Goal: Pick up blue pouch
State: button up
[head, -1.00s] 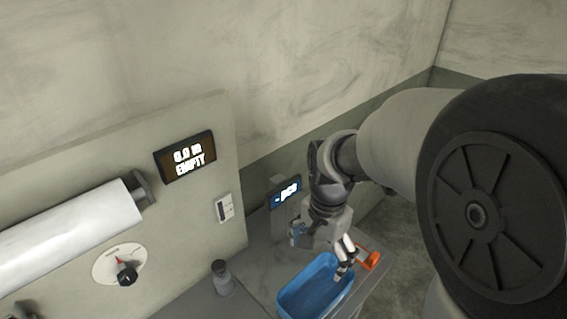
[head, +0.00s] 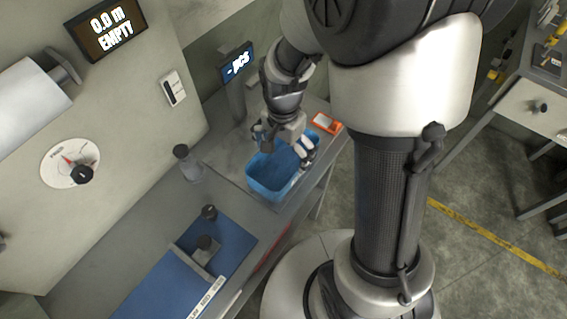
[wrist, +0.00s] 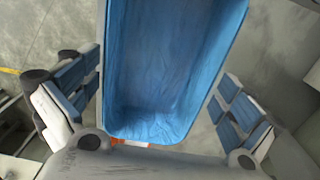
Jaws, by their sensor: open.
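A blue open-topped tub (head: 268,188) stands on the grey bench in the head view. It fills the middle of the wrist view (wrist: 168,70), where its inside looks creased and blue. I cannot make out a separate blue pouch; if one lies inside, it blends with the tub. My gripper (head: 284,149) is above the tub, pointing down, with its fingers spread. In the wrist view the open fingers of my gripper (wrist: 158,100) show to the left and right of the tub, with nothing held between them. The depth between fingers and tub is hard to tell.
An orange-rimmed item (head: 326,123) lies behind the tub on the right. A display on a post (head: 237,64) stands behind it. A dark-capped container (head: 187,162) and a blue board with black knobs (head: 160,290) are on the left. Floor lies right of the bench.

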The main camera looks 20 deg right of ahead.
aim_at(283, 167)
notch_tip(283, 167, down, 4)
jog(key=shift+r+b, duration=0.1)
jog(key=shift+b, duration=0.6)
jog(key=shift+s, duration=0.1)
jog(key=shift+c, duration=0.4)
jog(key=c, duration=0.5)
jog(key=shift+r, duration=0.1)
